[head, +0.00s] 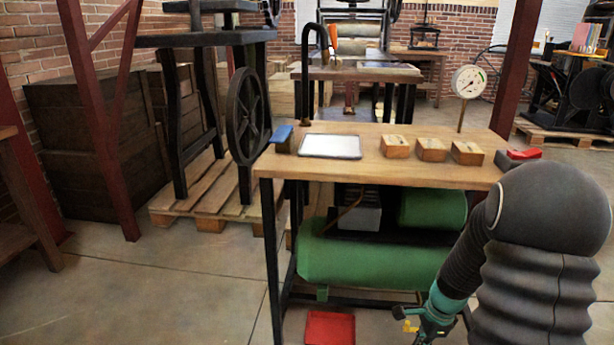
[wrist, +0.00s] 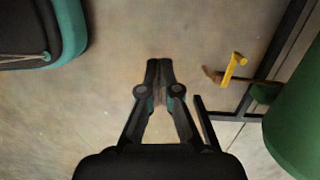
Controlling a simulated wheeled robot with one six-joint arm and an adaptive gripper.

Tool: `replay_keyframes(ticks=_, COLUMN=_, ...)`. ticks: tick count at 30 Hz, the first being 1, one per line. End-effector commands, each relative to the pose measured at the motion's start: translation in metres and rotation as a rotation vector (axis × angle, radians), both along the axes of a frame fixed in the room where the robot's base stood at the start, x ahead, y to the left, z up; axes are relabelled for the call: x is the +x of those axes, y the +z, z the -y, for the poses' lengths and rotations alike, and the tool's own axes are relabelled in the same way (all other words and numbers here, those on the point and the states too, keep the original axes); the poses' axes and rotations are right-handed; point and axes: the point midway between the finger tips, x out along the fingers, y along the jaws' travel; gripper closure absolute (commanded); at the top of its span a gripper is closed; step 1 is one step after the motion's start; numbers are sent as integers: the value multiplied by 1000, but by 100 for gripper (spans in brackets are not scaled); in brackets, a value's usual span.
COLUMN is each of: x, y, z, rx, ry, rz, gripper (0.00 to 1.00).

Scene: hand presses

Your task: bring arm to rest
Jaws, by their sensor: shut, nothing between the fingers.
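My gripper (wrist: 160,75) is in the middle of the wrist view, pointing down over bare concrete floor. Its two dark fingers meet at the tips, with nothing between them. In the head view my dark arm comes down at the right, in front of the workbench's right end, and its teal wrist hangs low beside the bench. The fingertips cannot be made out there.
The wooden workbench (head: 375,172) carries a white tray (head: 331,146), wooden blocks (head: 432,150) and a gauge (head: 468,82). A green tank (head: 370,255) is underneath; it also shows in the wrist view (wrist: 295,125), near a yellow handle (wrist: 232,68). A red tray (head: 330,328) lies on the floor.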

Motion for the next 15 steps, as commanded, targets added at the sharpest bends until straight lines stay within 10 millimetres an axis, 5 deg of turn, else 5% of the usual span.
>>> replay_keyframes(ticks=6, x=-36, y=76, z=-28, rx=-32, ry=545, rz=69, gripper=100)
replay_keyframes(ticks=15, x=-85, y=158, z=-60, rx=-118, ry=1074, rz=154, gripper=100)
